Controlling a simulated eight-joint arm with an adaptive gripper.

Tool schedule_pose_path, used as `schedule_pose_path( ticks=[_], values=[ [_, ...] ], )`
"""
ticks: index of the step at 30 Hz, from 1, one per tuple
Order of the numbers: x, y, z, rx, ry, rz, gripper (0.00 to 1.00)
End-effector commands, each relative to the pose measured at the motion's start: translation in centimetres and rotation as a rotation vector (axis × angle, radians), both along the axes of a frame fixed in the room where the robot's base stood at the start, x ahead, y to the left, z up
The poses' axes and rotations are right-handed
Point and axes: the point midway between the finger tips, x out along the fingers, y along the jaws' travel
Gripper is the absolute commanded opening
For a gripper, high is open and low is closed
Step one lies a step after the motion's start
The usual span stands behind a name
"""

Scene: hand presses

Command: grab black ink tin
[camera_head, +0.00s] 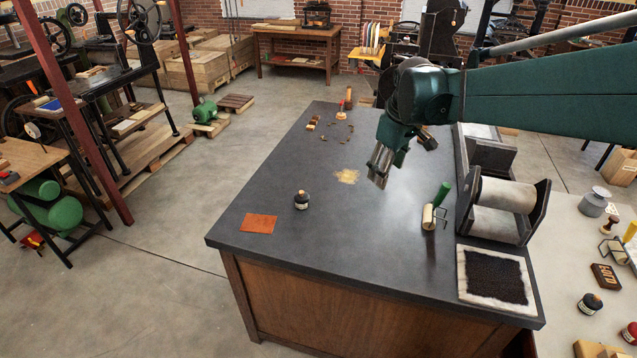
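A small dark round jar with a pale label and a black lid (301,200) stands upright on the dark counter top (330,240), left of centre. A similar dark jar (590,303) stands on the pale table at the lower right. I cannot tell for certain which is the black ink tin. My gripper (380,167) hangs over the counter, up and to the right of the counter jar and apart from it. Its silver finger ends point down. I see nothing held, but the gap between the fingers is unclear.
A rust-coloured sheet (259,223) lies left of the counter jar. A green-handled roller (435,208), a roller press (505,205) and a black pad in a white frame (494,278) are on the right. Small blocks (313,123) lie at the back. The counter's middle front is clear.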

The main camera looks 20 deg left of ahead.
Motion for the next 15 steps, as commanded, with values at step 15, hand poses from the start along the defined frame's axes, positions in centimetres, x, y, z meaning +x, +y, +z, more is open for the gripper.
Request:
schedule_pose_path(
  ticks=[15],
  values=[
    [5.7,9.8,-4.5,-0.065,0.065,0.241,0.50]
  ],
)
